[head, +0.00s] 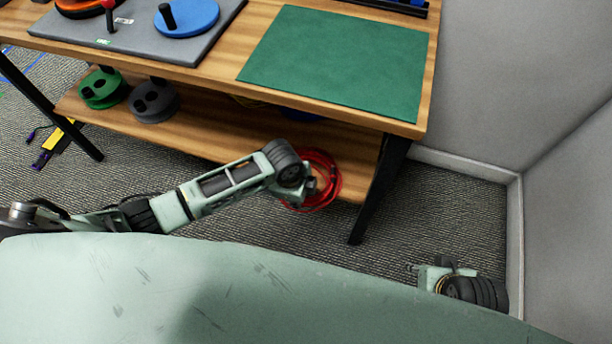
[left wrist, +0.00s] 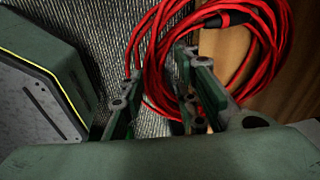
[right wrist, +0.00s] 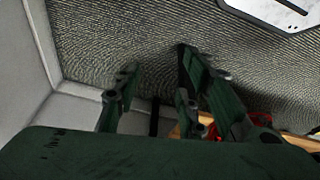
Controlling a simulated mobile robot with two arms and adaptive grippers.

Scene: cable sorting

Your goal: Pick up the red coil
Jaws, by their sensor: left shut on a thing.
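The red coil (head: 333,180), a looped red cable, is by the front edge of the lower shelf near its right end in the head view. In the left wrist view, the red coil (left wrist: 270,40) fills the upper right, with a black band on it. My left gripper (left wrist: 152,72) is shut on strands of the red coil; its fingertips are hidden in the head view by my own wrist. My right gripper (head: 413,267) is low at the right, over the carpet and away from the coil. In the right wrist view, its fingers (right wrist: 156,60) are apart and empty.
The wooden table top holds a green mat (head: 340,62) and a grey board (head: 130,40) with a blue disc (head: 188,18). Green (head: 102,90) and dark grey (head: 154,103) spools stand on the lower shelf. A black table leg (head: 377,195) is right of the coil. Walls bound the right side.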

